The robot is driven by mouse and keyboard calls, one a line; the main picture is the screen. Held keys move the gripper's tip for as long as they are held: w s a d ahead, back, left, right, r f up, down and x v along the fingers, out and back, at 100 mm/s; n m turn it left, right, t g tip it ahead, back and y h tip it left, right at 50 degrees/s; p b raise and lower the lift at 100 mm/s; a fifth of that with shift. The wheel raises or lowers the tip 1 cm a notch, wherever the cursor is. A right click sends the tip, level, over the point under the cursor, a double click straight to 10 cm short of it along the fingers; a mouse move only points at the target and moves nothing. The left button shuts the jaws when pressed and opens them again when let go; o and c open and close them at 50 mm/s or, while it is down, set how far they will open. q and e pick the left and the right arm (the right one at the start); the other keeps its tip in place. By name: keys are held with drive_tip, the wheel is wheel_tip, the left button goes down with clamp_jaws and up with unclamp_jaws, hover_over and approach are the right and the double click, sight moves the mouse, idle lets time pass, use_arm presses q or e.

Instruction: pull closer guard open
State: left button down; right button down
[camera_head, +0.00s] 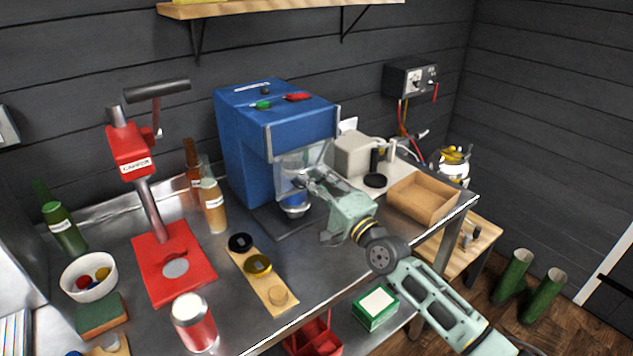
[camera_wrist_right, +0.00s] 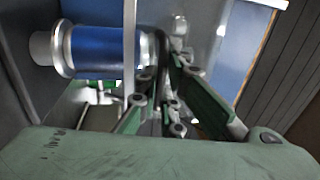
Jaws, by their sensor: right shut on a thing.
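The closer is a tall blue machine (camera_head: 243,135) on the steel bench, with a red and a green button on top. Its clear guard (camera_head: 323,155) hangs at the front opening. My right gripper (camera_head: 304,182) reaches in from the lower right and is shut at the guard; its fingers cover the part they hold. In the right wrist view my gripper (camera_wrist_right: 165,110) is close to a pale upright strip, beside a blue cylinder with metal ends (camera_wrist_right: 98,52). A blue and silver part (camera_head: 295,206) shows below the guard. How far the guard is open is hard to tell.
A red lever press (camera_head: 168,265) stands to the left, with bottles around it. An open cardboard box (camera_head: 424,196) sits right of the closer. A shelf (camera_head: 285,8) hangs above.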

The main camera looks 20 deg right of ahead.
drive_tip(key=shift+f, duration=0.1)
wheel_tip(320, 180, up, 11)
drive_tip(key=p, duration=0.9)
drive_tip(key=c, duration=2.2)
unclamp_jaws()
drive_tip(key=v, duration=1.2)
